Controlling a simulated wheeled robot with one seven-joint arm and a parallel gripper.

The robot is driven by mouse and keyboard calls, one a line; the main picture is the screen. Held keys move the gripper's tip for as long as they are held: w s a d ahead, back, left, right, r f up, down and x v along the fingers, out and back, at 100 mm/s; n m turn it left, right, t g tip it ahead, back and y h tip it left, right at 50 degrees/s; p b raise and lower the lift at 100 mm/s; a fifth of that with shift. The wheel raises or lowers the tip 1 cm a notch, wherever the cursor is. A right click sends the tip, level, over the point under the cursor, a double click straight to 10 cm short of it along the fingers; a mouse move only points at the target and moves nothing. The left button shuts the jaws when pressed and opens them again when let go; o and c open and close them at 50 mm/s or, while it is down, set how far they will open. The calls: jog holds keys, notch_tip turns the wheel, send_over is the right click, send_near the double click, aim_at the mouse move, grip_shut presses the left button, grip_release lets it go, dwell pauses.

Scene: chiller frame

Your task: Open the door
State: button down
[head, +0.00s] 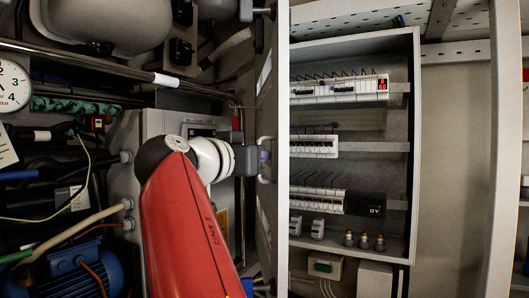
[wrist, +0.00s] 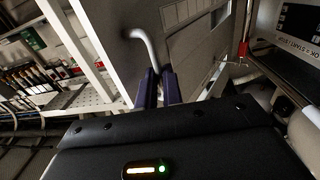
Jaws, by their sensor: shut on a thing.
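The grey door (head: 265,90) stands nearly edge-on to the head view, left of a white upright edge, with the cabinet inside visible to its right. A pale curved bar handle (head: 268,145) is on the door's left face. My gripper (head: 263,156) is at this handle, its dark purple fingers partly hidden by my white wrist. In the wrist view the door (wrist: 195,50) fills the upper middle. The handle (wrist: 146,44) runs down between the two fingers of my gripper (wrist: 160,78), which is shut on it. The handle's lower part is hidden by the fingers.
A cabinet box (head: 412,130) with rows of breakers (head: 340,88) is at the right. Pipes, cables and a blue motor (head: 85,268) crowd the left. A round gauge (head: 12,88) is at the far left. A white upright post (head: 503,150) stands at the right.

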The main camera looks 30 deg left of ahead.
jog(key=shift+w+a+f, duration=0.2)
jog(key=c, duration=1.6)
grip_release()
jog(key=shift+w+a+f, duration=0.1)
jog(key=shift+w+f, duration=0.1)
jog(key=shift+w, duration=0.1)
jog(key=shift+c, duration=0.2)
jog(key=shift+o, duration=0.4)
jog(key=shift+s+r, duration=0.1)
jog(key=s+b, duration=0.2)
jog(key=s, duration=0.6)
jog(key=shift+d, duration=0.2)
